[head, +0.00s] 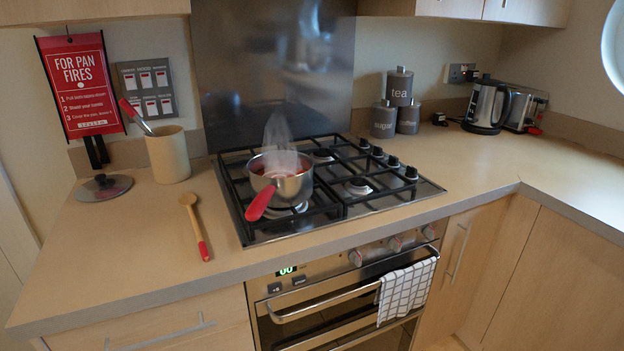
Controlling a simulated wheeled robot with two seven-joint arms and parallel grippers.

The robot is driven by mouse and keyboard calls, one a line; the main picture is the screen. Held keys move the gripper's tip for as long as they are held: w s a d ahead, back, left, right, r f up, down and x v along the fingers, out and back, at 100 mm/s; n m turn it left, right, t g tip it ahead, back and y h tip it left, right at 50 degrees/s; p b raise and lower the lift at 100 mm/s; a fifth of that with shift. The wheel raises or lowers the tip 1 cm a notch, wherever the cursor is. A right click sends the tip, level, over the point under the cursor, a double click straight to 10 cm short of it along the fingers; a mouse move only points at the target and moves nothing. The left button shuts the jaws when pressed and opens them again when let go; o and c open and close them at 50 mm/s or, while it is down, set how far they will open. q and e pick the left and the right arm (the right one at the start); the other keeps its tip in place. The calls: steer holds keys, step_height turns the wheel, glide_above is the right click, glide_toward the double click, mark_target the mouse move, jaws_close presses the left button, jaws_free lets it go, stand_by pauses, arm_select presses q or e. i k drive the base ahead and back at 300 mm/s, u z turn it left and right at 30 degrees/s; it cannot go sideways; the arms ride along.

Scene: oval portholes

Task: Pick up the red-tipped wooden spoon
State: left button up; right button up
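The red-tipped wooden spoon (195,224) lies flat on the counter to the left of the hob. Its wooden bowl end points to the back and its red handle tip points to the front, near the counter's front edge. Nothing touches or covers it. Neither my left nor my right gripper shows in the head view.
A steaming saucepan (283,180) with a red handle sits on the gas hob (330,212), its handle pointing front-left. A utensil crock (168,155) and a pan lid (104,187) stand behind the spoon. The counter (120,250) around the spoon is clear. A towel (407,291) hangs on the oven handle.

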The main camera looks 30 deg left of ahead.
mark_target(186, 200)
steer(key=u, duration=1.55)
